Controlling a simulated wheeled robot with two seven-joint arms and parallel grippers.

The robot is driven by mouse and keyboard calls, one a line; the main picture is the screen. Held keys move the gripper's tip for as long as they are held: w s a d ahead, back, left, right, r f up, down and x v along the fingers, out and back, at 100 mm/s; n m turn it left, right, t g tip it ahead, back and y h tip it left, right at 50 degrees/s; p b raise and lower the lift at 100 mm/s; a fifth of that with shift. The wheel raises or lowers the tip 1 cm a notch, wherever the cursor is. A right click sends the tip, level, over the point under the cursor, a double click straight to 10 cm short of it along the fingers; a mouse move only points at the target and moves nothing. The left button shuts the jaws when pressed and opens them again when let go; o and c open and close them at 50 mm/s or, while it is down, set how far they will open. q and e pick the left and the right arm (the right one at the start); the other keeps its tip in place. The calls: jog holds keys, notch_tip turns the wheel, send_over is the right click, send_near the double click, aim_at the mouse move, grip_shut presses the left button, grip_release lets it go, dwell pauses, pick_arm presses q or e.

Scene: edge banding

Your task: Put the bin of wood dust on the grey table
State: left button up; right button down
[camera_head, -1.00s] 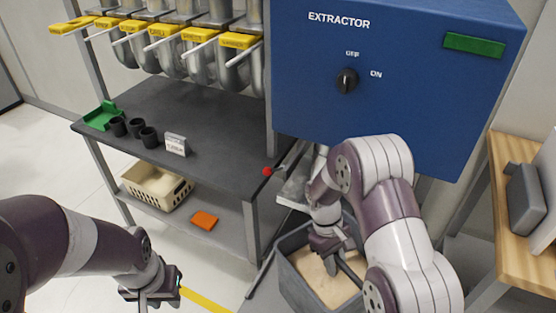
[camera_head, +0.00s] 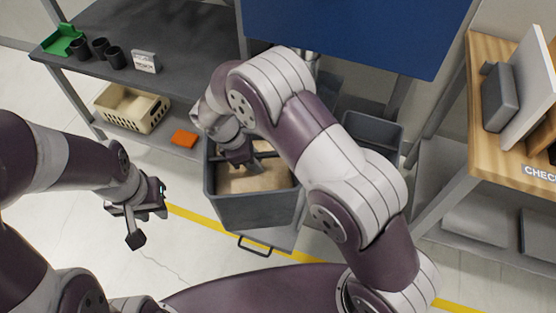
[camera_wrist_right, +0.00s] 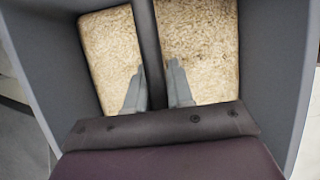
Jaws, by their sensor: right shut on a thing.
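The bin of wood dust (camera_head: 250,211) is a grey open box with pale dust (camera_head: 258,182) inside. It is in the middle of the head view, below the extractor, and looks upright. My right gripper (camera_head: 248,160) reaches down into its top. In the right wrist view its two fingers (camera_wrist_right: 158,88) are shut on the dark bar (camera_wrist_right: 147,45) across the bin. I cannot tell how high the bin's base is. The grey table (camera_head: 185,45) stands at the upper left. My left gripper (camera_head: 137,222) is off to the left of the bin, apart from it; its jaw opening is unclear.
The table holds a green tray (camera_head: 64,42), black cups (camera_head: 100,48) and a small sign (camera_head: 145,61). Its lower shelf has a cream basket (camera_head: 133,108) and an orange item (camera_head: 183,138). Another grey container (camera_head: 372,132) stands behind right. A wooden bench (camera_head: 485,75) is at right.

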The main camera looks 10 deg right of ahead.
jog(key=shift+w+a+r+n+t, duration=0.1)
jog(key=shift+w+a+n+t, duration=0.1)
jog(key=shift+a+n, duration=0.3)
jog(key=shift+w+a+r+n+t, duration=0.1)
jog(key=shift+a+n+t, duration=0.1)
jog(key=shift+a+n, duration=0.25)
jog(key=d+n, duration=0.1)
jog(key=n, duration=0.1)
jog(key=s+d+n+t, duration=0.1)
jog(key=n, duration=0.1)
jog(key=shift+d+t+y, duration=0.15)
jog(key=shift+t+y, duration=0.15)
